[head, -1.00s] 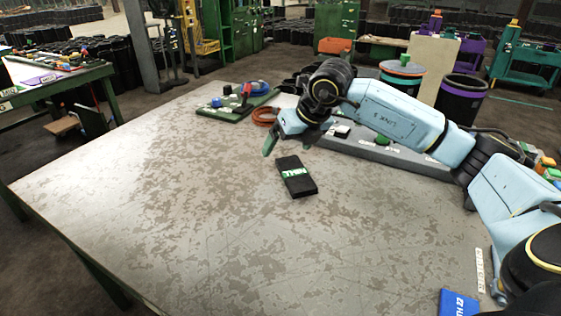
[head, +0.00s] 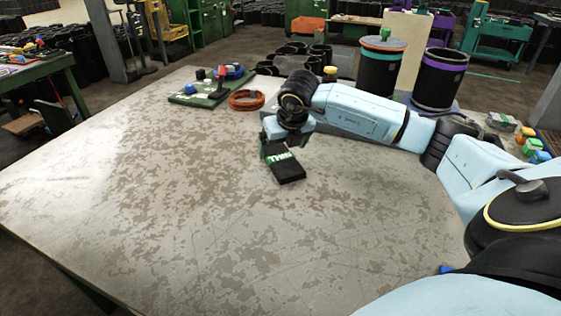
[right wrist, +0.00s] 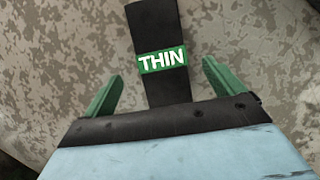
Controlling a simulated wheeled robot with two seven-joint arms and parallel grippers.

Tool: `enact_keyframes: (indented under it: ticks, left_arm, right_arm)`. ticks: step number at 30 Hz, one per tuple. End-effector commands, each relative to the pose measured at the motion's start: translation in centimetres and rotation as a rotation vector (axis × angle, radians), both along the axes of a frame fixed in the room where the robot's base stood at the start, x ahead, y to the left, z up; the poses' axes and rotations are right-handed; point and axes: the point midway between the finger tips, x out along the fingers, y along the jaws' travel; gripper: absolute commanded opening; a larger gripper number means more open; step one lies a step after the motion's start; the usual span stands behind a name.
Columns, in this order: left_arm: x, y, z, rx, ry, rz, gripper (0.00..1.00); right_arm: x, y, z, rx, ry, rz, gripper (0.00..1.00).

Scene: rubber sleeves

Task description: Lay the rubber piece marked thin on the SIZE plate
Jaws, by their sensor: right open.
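The rubber piece marked THIN (head: 287,171) is a flat black strip with a green label, lying on the worn table (head: 150,190). In the right wrist view the same THIN piece (right wrist: 160,92) runs between the two green fingers, with bare table showing on both sides of it. My right gripper (head: 280,148) is open over the far end of the piece; it also shows in the right wrist view (right wrist: 162,75). I cannot make out a plate marked SIZE; my right arm covers part of the table's back right. My left gripper is not in view.
A green board (head: 205,97) with blue and red parts stands at the back, beside an orange ring (head: 246,99). Black bins (head: 382,68) stand behind my right arm. Coloured blocks (head: 530,142) lie at the right. The table's left and front are clear.

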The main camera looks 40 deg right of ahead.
Motion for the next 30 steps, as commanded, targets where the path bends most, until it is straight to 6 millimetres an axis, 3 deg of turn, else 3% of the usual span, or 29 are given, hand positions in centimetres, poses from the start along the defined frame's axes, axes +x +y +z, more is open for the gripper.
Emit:
enact_keyframes:
  ticks: [9, 18, 30]
  left_arm:
    - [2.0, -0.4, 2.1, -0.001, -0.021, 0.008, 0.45]
    - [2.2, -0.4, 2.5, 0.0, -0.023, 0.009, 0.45]
    - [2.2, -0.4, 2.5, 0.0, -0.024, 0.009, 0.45]
  right_arm:
    - [1.7, -0.8, -3.9, 0.002, 0.0, 0.001, 0.94]
    - [1.9, -0.8, -4.1, 0.001, 0.0, 0.001, 0.92]
    - [1.9, -0.8, -4.1, 0.001, 0.001, 0.0, 0.4]
